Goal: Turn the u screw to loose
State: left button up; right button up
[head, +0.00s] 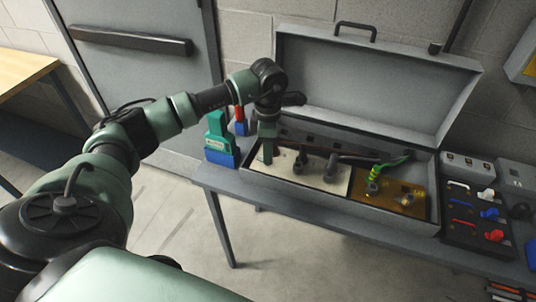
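A grey open case (330,197) stands on the table, its lid raised at the back. Inside it, a cream board (285,167) on the left carries several dark grey fittings (331,167). A brown board (400,203) on the right carries small metal fittings (373,187) and a curved green piece (391,168). I cannot tell which fitting is the u screw. My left gripper (267,160) points down over the left end of the cream board, left of the dark fittings. Its fingers are too small to tell open or shut, or whether they touch anything. My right gripper is out of view.
Green and blue blocks (221,145) stand on the table left of the case. A black panel with coloured knobs (474,222) and grey boxes (465,167) stand to the right. The raised lid (375,85) closes off the back. A wooden table (25,68) is at far left.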

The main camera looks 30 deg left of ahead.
pick_arm(q)
notch_tip(320, 180, up, 6)
jog(key=shift+f+b, duration=0.15)
jog(key=shift+b, duration=0.45)
